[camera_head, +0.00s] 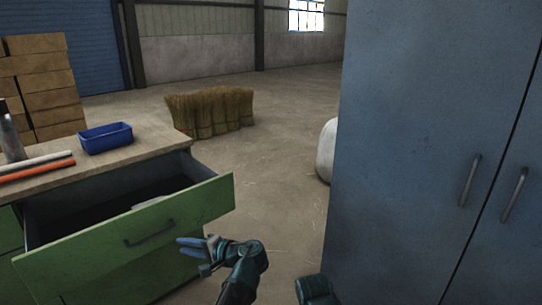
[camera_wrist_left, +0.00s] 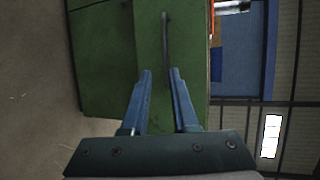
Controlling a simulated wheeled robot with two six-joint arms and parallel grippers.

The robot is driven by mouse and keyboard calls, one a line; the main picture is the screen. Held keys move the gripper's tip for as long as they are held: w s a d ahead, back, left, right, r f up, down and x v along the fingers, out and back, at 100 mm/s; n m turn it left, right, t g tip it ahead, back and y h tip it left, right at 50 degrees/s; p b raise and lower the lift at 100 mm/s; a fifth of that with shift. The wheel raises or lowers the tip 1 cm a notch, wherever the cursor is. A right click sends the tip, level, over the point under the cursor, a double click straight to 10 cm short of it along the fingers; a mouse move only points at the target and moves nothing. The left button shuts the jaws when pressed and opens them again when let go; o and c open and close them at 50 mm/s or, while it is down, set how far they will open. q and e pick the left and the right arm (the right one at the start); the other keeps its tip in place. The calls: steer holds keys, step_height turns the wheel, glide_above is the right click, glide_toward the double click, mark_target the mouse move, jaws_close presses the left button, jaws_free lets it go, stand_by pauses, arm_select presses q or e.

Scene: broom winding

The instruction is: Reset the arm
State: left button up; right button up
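My left gripper (camera_head: 184,245) is low in the head view, in front of the green drawer (camera_head: 80,262), which is pulled out. Its two blue fingers are apart with nothing between them. The drawer's handle (camera_head: 150,233) is just left of the fingertips, with a small gap. In the left wrist view the open fingers (camera_wrist_left: 161,74) point at the green drawer front (camera_wrist_left: 110,60), and the handle (camera_wrist_left: 166,40) shows beyond them. My right gripper is not in view.
A workbench top (camera_head: 130,151) holds a blue bin (camera_head: 105,139), a white rod (camera_head: 35,163), an orange rod (camera_head: 38,171) and a bottle (camera_head: 10,138). A blue cabinet (camera_head: 420,150) stands at right. Straw bundles (camera_head: 210,112) stand behind. Floor (camera_head: 275,180) between is mostly clear.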

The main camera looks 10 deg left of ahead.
arm_select(q)
steer(key=s+d+r+g+h+p, duration=0.2)
steer(key=s+d+r+h+p, duration=0.2)
steer(key=d+p, duration=0.7)
steer(key=s+d+r+g+h+p, duration=0.2)
steer(key=s+d+r+h+p, duration=0.2)
steer(key=s+d+h+p, duration=0.5)
steer(key=s+d+p, duration=0.1)
steer(key=d+p, duration=0.2)
steer(key=d, duration=0.2)
steer(key=shift+s+g, duration=0.3)
steer(key=shift+s, duration=0.1)
steer(key=shift+a, duration=0.15)
